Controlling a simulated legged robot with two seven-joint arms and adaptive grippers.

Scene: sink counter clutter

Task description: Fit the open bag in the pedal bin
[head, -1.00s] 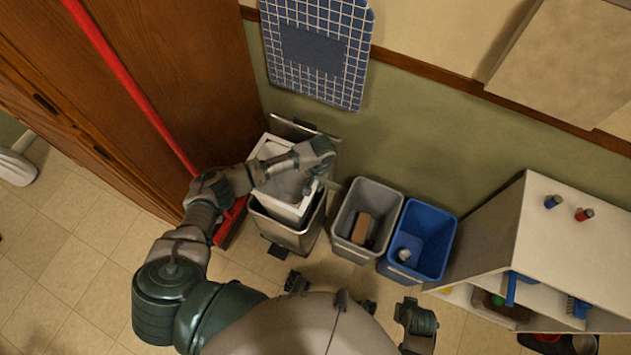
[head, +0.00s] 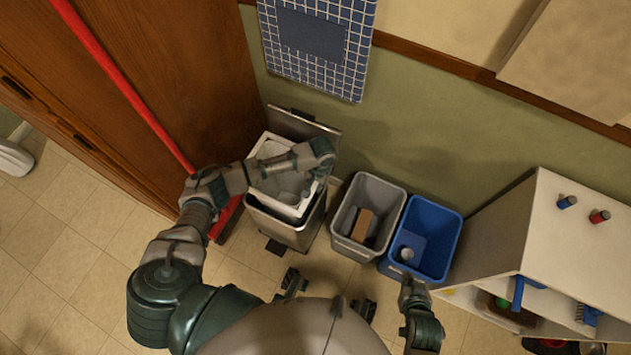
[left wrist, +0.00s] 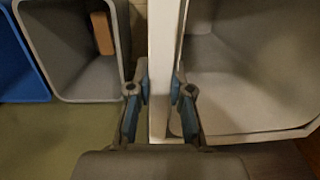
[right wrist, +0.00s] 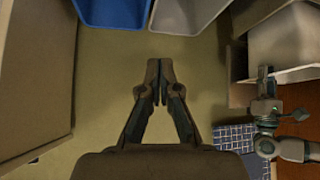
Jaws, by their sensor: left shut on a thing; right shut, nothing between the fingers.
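The open bag (head: 268,204), white-rimmed and grey inside, sits at the mouth of the steel pedal bin (head: 272,234), whose lid (head: 303,124) is up against the wall. The bag's lower part is hidden in the head view. My left gripper (left wrist: 161,88) is shut on the bag's white rim on its right side. The bag's grey inside (left wrist: 235,75) fills the right of the left wrist view. In the head view my left wrist partly covers the bag. My right gripper (right wrist: 158,72) is shut and empty; it also shows in the head view (head: 408,284), in front of the blue bin.
A grey bin (head: 343,243) with a brown block (head: 363,222) in it and a blue bin (head: 441,215) stand right of the pedal bin. A white shelf unit (head: 575,240) is farther right. A red-handled broom (head: 130,95) leans at the left by the wooden cabinet (head: 185,60).

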